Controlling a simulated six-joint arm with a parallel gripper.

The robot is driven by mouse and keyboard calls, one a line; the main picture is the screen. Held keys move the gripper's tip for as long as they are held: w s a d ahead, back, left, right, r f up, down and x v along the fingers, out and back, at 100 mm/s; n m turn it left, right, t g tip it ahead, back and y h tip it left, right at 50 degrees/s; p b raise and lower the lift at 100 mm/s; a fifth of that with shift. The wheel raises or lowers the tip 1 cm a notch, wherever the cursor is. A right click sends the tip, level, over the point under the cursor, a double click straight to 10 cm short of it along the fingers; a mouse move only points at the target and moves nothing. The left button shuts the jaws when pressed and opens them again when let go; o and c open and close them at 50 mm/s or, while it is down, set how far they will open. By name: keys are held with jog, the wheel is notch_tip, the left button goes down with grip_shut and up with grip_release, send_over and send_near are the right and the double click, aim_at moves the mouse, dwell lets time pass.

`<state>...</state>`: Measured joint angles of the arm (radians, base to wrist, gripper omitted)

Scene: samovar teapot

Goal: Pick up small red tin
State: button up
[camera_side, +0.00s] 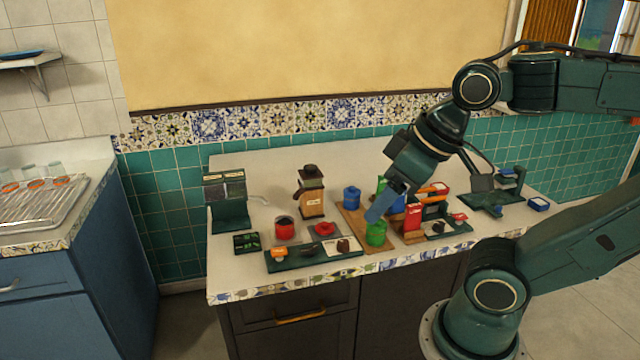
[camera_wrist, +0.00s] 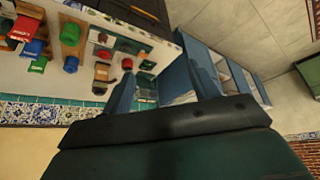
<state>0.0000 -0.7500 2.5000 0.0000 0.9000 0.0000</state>
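A small red tin (camera_side: 285,228) with a dark top stands upright on the left part of the counter, in front of a wooden grinder.
A wooden grinder (camera_side: 311,192) stands behind the tin, and a low red item (camera_side: 325,229) is to its right. A dark machine (camera_side: 227,201) is at the left. A blue tin (camera_side: 351,198) and red box (camera_side: 412,217) stand near my gripper. A dark tray (camera_side: 300,256) lies in front.

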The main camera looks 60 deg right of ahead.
dwell(0.3)
jog(key=m+g, duration=0.6)
jog(key=m, duration=1.5)
send_over(284, 222)
jog(key=s+a, duration=0.2)
notch_tip(284, 222, down, 15)
jog(key=shift+w+d+f, duration=0.1)
jog(key=shift+f, duration=2.15)
jog(key=shift+w+d+f, duration=0.1)
jog(key=shift+f, duration=2.15)
jog(key=shift+f, duration=0.15)
jog(key=shift+a+f, duration=0.15)
jog(key=shift+f, duration=2.3)
